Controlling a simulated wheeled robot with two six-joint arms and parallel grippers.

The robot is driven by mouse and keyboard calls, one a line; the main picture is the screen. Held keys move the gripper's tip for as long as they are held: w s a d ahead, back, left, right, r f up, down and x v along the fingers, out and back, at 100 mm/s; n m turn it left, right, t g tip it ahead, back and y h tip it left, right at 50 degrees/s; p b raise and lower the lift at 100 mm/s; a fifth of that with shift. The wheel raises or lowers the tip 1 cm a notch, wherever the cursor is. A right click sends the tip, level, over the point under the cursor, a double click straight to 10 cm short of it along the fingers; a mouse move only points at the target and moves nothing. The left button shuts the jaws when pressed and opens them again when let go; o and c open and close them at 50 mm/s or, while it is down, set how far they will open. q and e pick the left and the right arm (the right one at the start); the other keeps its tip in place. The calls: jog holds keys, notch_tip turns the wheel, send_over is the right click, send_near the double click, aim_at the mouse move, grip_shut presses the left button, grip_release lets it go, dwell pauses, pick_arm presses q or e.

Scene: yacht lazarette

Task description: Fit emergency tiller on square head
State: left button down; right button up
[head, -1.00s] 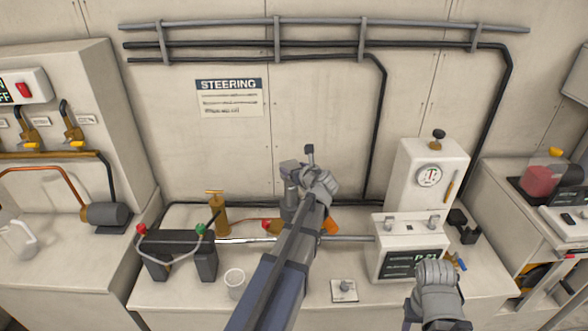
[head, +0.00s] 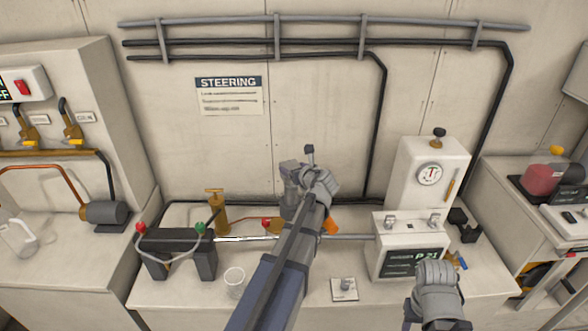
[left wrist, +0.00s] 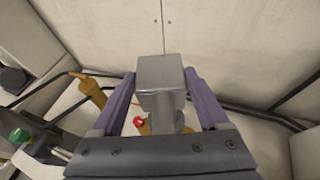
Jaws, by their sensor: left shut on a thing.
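My left gripper (head: 292,176) is over the middle of the bench. In the left wrist view its two purple fingers (left wrist: 165,98) are shut on a grey metal block (left wrist: 161,76), which I take to be the socket end of the emergency tiller. A grey cylinder shows just below the block; I cannot tell whether it belongs to the tiller or to the post underneath. The block's top shows in the head view (head: 290,170). The square head is hidden behind my left arm and the block. My right gripper (head: 438,285) is at the lower right, its fingers hidden.
A steel rod (head: 350,237) runs along the bench to a white box with a display (head: 410,258). A black bracket (head: 180,252), brass pump (head: 216,212) and clear cup (head: 235,281) stand left. A gauge cabinet (head: 430,165) stands right. The wall behind carries pipes (head: 320,22).

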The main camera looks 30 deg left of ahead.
pick_arm(q)
jog(key=shift+f+b, duration=0.75)
jog(key=shift+f, duration=0.05)
dwell(0.4)
grip_release()
jog(key=p+v, duration=0.3)
jog(key=v, duration=0.4)
jog(key=shift+s+r, duration=0.15)
jog(key=shift+s+d, duration=0.15)
jog(key=shift+d, duration=0.15)
dwell(0.4)
